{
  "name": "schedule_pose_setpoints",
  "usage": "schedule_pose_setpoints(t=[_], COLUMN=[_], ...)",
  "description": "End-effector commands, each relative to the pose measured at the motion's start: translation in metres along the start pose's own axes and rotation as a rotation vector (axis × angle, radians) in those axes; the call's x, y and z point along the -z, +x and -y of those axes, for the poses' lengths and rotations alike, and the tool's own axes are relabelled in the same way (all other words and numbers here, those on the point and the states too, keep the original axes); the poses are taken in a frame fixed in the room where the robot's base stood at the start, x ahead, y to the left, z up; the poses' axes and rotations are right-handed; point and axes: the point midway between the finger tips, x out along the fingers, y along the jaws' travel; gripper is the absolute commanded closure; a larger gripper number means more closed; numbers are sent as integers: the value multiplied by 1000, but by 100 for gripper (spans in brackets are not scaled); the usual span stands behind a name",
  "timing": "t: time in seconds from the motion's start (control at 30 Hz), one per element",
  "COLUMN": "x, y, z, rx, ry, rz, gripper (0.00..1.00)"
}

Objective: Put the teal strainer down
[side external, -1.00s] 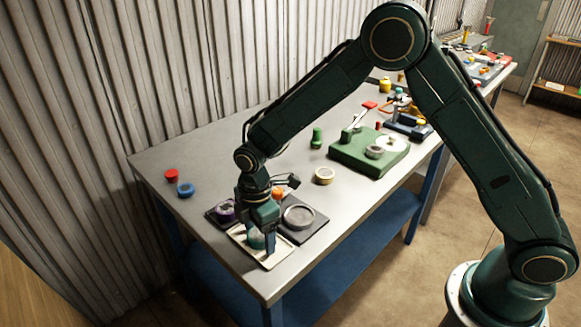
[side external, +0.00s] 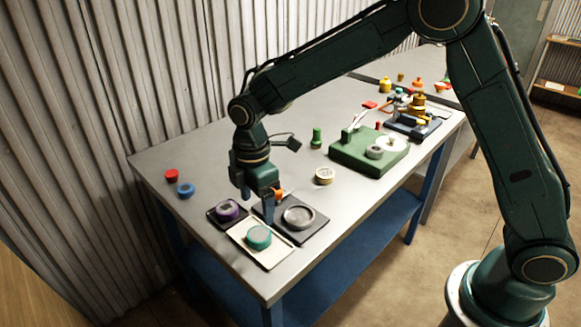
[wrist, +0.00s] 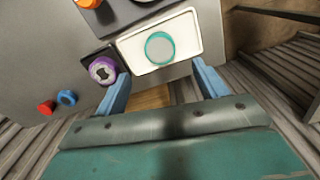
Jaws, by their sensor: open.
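The teal strainer (side external: 258,237) rests on a white rectangular tray (side external: 277,257) near the table's front left corner. In the wrist view the strainer (wrist: 159,48) lies inside the rim of the tray (wrist: 190,32), ahead of the fingers. My gripper (side external: 257,208) is above and behind the strainer, apart from it. In the wrist view my gripper (wrist: 160,82) has its two blue fingers wide apart with nothing between them.
A purple ring-like piece (side external: 228,210) sits on a dark tray beside the white one. A grey round dish (side external: 298,217) sits on another dark tray. Red (side external: 171,175) and blue (side external: 186,189) pieces lie at left. A green fixture (side external: 368,152) stands farther back.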

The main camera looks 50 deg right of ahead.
Motion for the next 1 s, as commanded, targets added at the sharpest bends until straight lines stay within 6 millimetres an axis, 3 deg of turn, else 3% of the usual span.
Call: schedule_pose_setpoints(t=[0.1, 0.3, 1.0], x=[0, 0, -1], y=[-16, -30, -33], z=[0, 0, 1], rx=[-2, -1, -2], ry=[0, 0, 7], rz=[-1, 0, -1], gripper=[29, 29, 29])
